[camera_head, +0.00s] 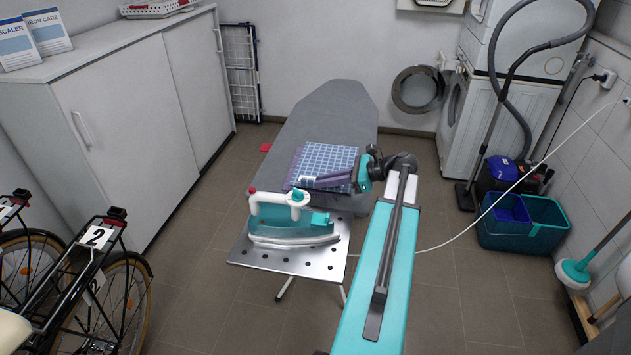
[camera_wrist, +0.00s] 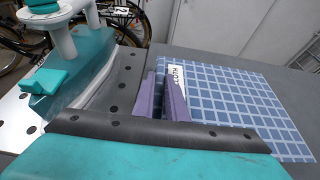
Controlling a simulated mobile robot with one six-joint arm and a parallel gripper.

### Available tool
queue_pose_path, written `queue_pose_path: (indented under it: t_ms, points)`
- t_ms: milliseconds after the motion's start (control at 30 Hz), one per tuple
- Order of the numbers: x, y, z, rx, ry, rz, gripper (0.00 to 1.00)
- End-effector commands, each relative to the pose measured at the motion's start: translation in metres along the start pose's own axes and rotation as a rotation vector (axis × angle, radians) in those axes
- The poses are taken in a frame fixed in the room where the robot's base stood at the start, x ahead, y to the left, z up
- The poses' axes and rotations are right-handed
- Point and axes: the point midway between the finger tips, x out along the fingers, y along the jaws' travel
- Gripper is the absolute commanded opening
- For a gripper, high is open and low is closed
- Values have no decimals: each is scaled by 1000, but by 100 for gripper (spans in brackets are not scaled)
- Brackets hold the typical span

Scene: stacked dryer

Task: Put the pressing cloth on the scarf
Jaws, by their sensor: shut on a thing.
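The pressing cloth (camera_head: 332,158) is a blue checked square over the near part of the grey ironing board. In the wrist view the cloth (camera_wrist: 225,95) shows a white tag reading CLOTH. My gripper (camera_head: 305,181) reaches in from the right, its purple fingers shut on the cloth's edge nearest the iron. In the wrist view my gripper (camera_wrist: 168,82) has its fingertips beside the tag. A purple strip (camera_head: 294,165) shows along the cloth's left edge; it may be the scarf, mostly hidden under the cloth. I cannot tell whether the cloth touches it or hangs just above.
A teal and white iron (camera_head: 292,220) stands on the perforated metal rest (camera_head: 285,261), close to my gripper. The far part of the ironing board (camera_head: 335,108) is clear. A white cabinet (camera_head: 130,120) and bicycles (camera_head: 95,260) stand left; a teal bucket (camera_head: 525,228) stands right.

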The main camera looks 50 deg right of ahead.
Motion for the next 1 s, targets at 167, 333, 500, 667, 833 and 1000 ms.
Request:
queue_pose_path:
  t_ms: [167,333,500,667,833,1000]
  points:
    - [20,-17,7,0,-1,1,0]
    - [26,-22,8,0,-1,-1,0]
    - [27,-21,8,0,-1,-1,0]
    - [27,-22,8,0,0,-1,0]
    - [38,-31,12,0,-1,1,0]
    - [43,-29,-5,3,0,0,0]
